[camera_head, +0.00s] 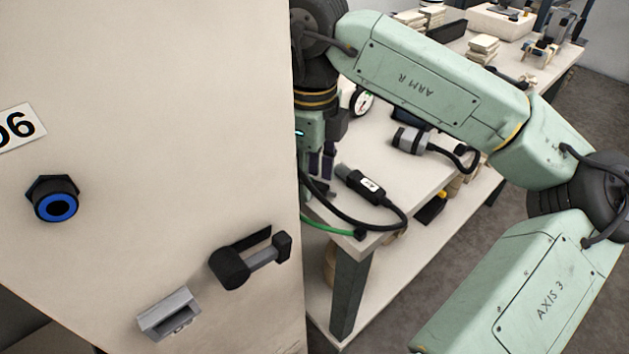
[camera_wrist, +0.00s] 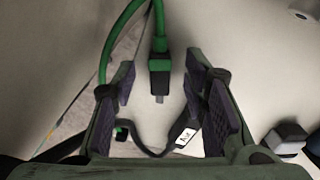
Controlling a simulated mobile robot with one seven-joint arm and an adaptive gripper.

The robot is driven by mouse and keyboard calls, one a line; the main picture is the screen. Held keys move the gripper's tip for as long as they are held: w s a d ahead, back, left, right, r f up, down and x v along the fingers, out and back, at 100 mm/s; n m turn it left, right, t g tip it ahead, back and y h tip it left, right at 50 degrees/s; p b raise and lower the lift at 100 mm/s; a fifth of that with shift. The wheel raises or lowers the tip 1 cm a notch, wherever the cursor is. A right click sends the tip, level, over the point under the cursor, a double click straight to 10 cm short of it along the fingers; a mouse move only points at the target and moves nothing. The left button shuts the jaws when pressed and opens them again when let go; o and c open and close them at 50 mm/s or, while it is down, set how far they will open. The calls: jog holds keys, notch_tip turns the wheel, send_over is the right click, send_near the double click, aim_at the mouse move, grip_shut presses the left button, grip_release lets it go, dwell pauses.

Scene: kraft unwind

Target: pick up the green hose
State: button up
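The green hose (camera_head: 328,228) shows in the head view as a short curve near the table's front edge; the pale cabinet hides the rest. In the wrist view the hose (camera_wrist: 111,40) loops at the upper left, and its green and black connector end (camera_wrist: 159,68) lies between my gripper's fingers. My gripper (camera_wrist: 160,72) is open, with dark pads on both sides of the connector and visible gaps to it. In the head view my gripper (camera_head: 322,164) points down over the table beside the cabinet edge, partly hidden.
The cabinet (camera_head: 150,120) fills the left. On the table (camera_head: 425,180) lie a black cable with a labelled connector (camera_head: 364,184), a grey-black device (camera_head: 410,140) and a round gauge (camera_head: 361,103). Stacked pale blocks (camera_head: 483,46) stand farther back.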

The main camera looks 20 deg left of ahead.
jog(key=shift+f, duration=0.3)
jog(key=shift+c, duration=0.4)
grip_shut()
